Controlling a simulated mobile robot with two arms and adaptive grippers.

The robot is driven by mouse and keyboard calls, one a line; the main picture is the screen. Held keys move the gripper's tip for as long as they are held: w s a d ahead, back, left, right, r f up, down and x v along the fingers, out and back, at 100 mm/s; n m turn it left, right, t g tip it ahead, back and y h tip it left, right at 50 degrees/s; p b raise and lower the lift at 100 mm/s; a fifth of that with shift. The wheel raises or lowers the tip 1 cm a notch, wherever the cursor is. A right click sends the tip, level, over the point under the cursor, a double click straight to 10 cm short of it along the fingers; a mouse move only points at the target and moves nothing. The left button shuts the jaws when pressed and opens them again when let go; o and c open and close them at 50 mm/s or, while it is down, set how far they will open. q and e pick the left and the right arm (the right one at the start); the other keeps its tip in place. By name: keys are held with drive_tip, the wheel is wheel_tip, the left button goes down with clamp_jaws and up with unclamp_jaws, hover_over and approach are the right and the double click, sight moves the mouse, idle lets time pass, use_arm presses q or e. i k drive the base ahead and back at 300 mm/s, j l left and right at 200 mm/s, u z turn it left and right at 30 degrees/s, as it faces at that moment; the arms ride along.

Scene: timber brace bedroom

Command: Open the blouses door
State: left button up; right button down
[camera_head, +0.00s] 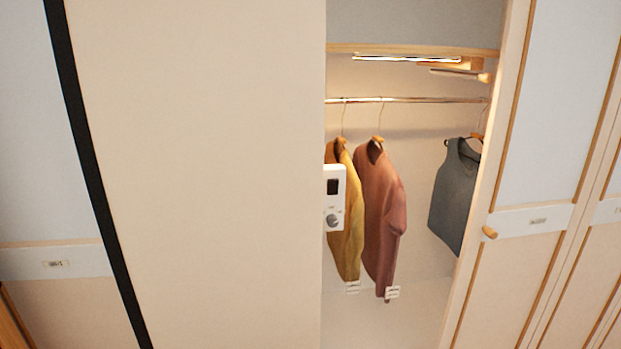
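A wardrobe section stands open, with a lit inside. A yellow garment (347,240), a rust-red garment (381,220) and a grey sleeveless top (455,195) hang from its metal rail (415,100). A large plain beige panel (195,175) fills the view left of the opening; I cannot tell whether it is the swung-open door. A door (560,90) with a grey-blue upper panel and a wooden knob (490,232) is right of the opening. Its label (538,221) is too small to read, so I cannot tell which door is the blouses door. Neither gripper shows.
A white box with a dark display and a round knob (334,198) is at the beige panel's right edge, in front of the yellow garment. A black vertical strip (95,185) borders the panel's left side. Another labelled front (50,263) is at far left. No floor is visible.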

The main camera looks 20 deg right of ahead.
sight(557, 95)
drive_tip(key=z, duration=1.15)
